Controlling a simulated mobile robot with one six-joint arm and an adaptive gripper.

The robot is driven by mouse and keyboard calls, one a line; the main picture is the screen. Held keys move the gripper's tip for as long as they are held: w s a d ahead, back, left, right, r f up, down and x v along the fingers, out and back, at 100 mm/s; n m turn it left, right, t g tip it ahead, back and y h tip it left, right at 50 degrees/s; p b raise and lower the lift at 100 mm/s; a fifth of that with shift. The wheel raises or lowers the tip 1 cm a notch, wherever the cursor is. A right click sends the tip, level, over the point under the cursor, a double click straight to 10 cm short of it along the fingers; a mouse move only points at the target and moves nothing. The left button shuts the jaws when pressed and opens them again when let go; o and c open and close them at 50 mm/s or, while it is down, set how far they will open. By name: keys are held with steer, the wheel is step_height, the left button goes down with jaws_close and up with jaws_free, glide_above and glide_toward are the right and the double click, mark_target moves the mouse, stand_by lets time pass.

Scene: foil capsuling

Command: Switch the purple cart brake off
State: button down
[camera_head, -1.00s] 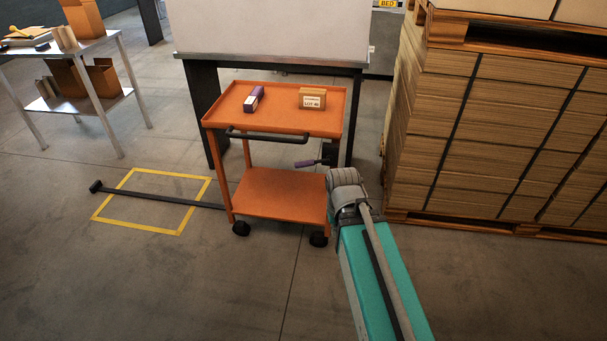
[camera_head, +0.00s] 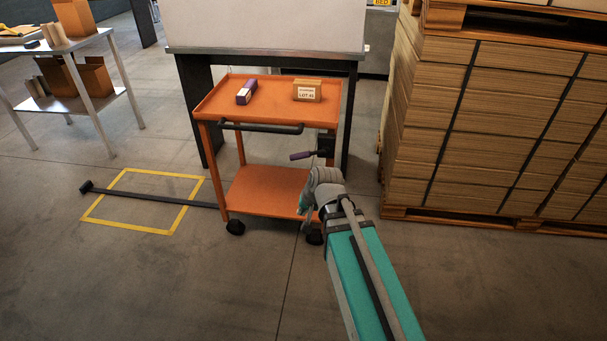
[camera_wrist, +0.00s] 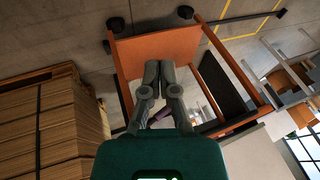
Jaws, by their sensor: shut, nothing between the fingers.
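The orange cart (camera_head: 230,96) stands in front of a white-topped bench. The brake lever (camera_head: 302,155) has a purple handle and sticks out to the left, roughly level, from a black housing (camera_head: 325,145) at the cart's right side. My gripper (camera_wrist: 159,76) is shut and empty in the wrist view, its fingertips in front of the orange lower shelf (camera_wrist: 158,48). In the head view my wrist hides most of it, low at the cart's right side, below the lever in the picture. A purple piece (camera_wrist: 225,132), probably the lever, shows behind my gripper in the wrist view.
Strapped cardboard stacks (camera_head: 490,130) on pallets stand close on the right. A yellow floor outline (camera_head: 140,230) crossed by a dark bar lies on the left.

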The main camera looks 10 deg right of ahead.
mark_target(306, 155)
steer(key=w+a+f+m+t+y+b, duration=0.1)
steer(key=w+a+f+m+t+b, duration=0.2)
steer(key=w+m+t+b, duration=0.4)
steer(key=w+a+f+m+t+y+b, duration=0.25)
steer(key=w+m+b, duration=0.25)
steer(key=w+b, duration=0.45)
steer(key=w+d+f+m+t+h+b, duration=0.2)
steer(key=m+h+b, duration=0.4)
steer(key=m, duration=0.4)
steer(key=w+d+f+m+t+h+b, duration=0.2)
steer(key=w+d+f+m+h+b, duration=0.3)
steer(key=m, duration=0.5)
step_height(306, 155, down, 2)
steer(key=d+h+b, duration=0.1)
steer(key=d+b, duration=0.1)
steer(key=b, duration=0.1)
steer(key=shift+f, duration=0.2)
steer(key=w+d+r+p, duration=0.1)
steer(key=w+r+p, duration=0.2)
steer(key=w, duration=0.7)
steer(key=shift+w+d+r+p, duration=0.35)
steer(key=shift+r, duration=0.25)
